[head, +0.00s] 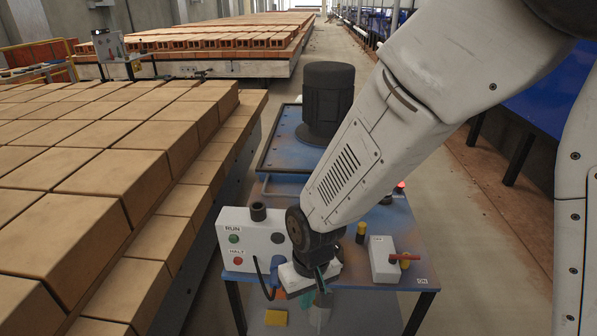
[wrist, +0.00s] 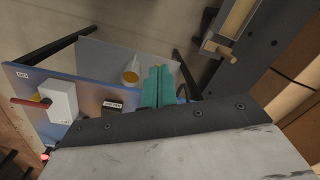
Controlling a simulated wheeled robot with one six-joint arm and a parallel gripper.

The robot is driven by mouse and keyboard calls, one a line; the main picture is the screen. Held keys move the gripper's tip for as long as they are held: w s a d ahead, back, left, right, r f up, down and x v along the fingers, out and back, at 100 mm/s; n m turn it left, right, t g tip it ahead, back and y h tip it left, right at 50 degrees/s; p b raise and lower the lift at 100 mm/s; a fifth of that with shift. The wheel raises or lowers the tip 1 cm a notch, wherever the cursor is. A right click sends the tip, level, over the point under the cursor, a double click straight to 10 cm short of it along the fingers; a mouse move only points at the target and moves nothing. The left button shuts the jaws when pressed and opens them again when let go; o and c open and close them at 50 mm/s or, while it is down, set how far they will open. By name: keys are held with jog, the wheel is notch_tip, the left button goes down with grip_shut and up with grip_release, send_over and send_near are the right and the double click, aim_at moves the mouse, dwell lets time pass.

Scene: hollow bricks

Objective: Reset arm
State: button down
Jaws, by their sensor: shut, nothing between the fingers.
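My arm comes in from the upper right of the head view and reaches down over a blue table. My gripper (head: 320,300) hangs at the table's front edge, pointing down. In the wrist view its teal fingers (wrist: 158,88) are together, with nothing between them. The blue table (head: 405,225) carries a white box with RUN and HALT buttons (head: 250,243) just left of my gripper. A grey box with a red lever (head: 385,262) stands to its right. The lever box also shows in the wrist view (wrist: 60,102).
A dark cylinder (head: 327,95) stands behind the table. Floor at right (head: 480,240) is clear.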

jog(key=s+d+r+m, duration=0.1)
jog(key=s+d+r, duration=0.3)
jog(key=d+r, duration=0.4)
jog(key=s+d+r+m+t, duration=0.1)
jog(key=s+d+r, duration=0.3)
jog(key=d+r, duration=0.4)
jog(key=s+d+r+m, duration=0.3)
jog(key=s+d+r, duration=0.1)
jog(key=d+r, duration=0.4)
jog(key=shift+s+d+r+t+h, duration=0.15)
jog(key=shift+s+d+t+h, duration=0.15)
jog(key=shift+s+d+t, duration=0.15)
dwell(0.4)
